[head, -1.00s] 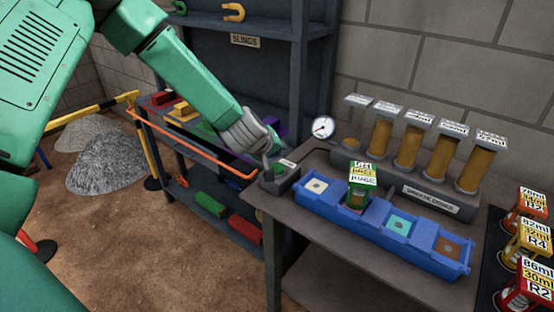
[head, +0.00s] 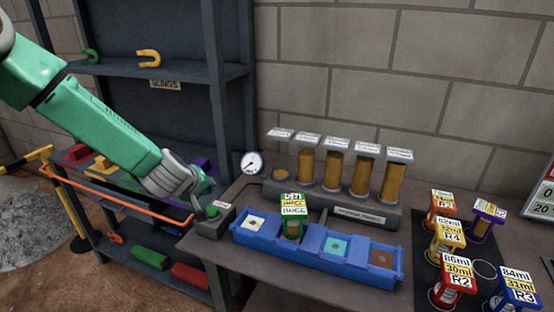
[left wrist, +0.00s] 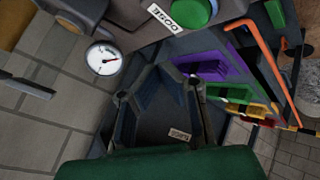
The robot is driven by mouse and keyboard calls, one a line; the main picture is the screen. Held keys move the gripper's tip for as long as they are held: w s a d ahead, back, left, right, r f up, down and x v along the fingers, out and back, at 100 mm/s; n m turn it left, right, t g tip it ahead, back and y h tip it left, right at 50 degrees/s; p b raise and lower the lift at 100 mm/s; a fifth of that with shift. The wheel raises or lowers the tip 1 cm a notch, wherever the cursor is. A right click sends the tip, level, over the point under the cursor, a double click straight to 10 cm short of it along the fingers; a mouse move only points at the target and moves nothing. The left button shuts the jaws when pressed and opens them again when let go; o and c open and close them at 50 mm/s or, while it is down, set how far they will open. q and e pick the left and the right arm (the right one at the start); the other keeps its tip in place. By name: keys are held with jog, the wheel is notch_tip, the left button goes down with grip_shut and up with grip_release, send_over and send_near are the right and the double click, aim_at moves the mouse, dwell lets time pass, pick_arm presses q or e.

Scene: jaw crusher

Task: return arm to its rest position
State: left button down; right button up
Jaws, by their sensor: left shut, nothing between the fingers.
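My left arm (head: 100,125) is green and reaches in from the left in the head view. Its grey gripper (head: 196,196) is shut and empty, close to the small dark box with a green button (head: 212,211) at the table's left end. I cannot tell from the head view whether it touches the box. In the left wrist view the dark fingers of the left gripper (left wrist: 157,72) meet at their tips, with nothing between them. The green button (left wrist: 196,11) shows beyond them at the top. My right gripper is not in view.
A blue tray (head: 262,246) holds a green-topped container (head: 292,225). Behind it stand several brown-filled cylinders (head: 335,168) and a round gauge (head: 250,163). Labelled canisters (head: 452,275) stand at the right. Shelves (head: 185,75) and an orange rail (head: 120,203) lie near my left arm.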

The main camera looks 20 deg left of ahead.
pick_arm(q)
jog(key=s+d+f+m, duration=0.1)
jog(key=s+f, duration=0.1)
jog(key=f, duration=0.1)
jog(key=s+d+f+m+g, duration=0.1)
jog(key=s+f, duration=0.2)
jog(key=s+d+f+g, duration=0.1)
jog(key=s+f, duration=0.2)
jog(key=shift+s+d+m+h, duration=0.1)
jog(key=shift+d+m+h, duration=0.2)
jog(key=shift+d+m, duration=0.1)
jog(key=s+d+f+m+g, duration=0.15)
jog(key=s+f, duration=0.25)
jog(key=s, duration=0.7)
jog(key=s+d+f+m+g, duration=0.1)
jog(key=s+f+m+g, duration=0.25)
jog(key=s, duration=0.75)
jog(key=s+d+f+m+g, duration=0.2)
jog(key=s+f, duration=0.3)
jog(key=s, duration=0.6)
notch_tip(320, 180, down, 7)
jog(key=w+m+b, duration=0.1)
jog(key=w+b, duration=0.1)
jog(key=b, duration=0.6)
jog(key=shift+d+h, duration=0.3)
jog(key=shift+d, duration=0.1)
jog(key=shift+w, duration=0.1)
jog(key=shift+w+f, duration=0.1)
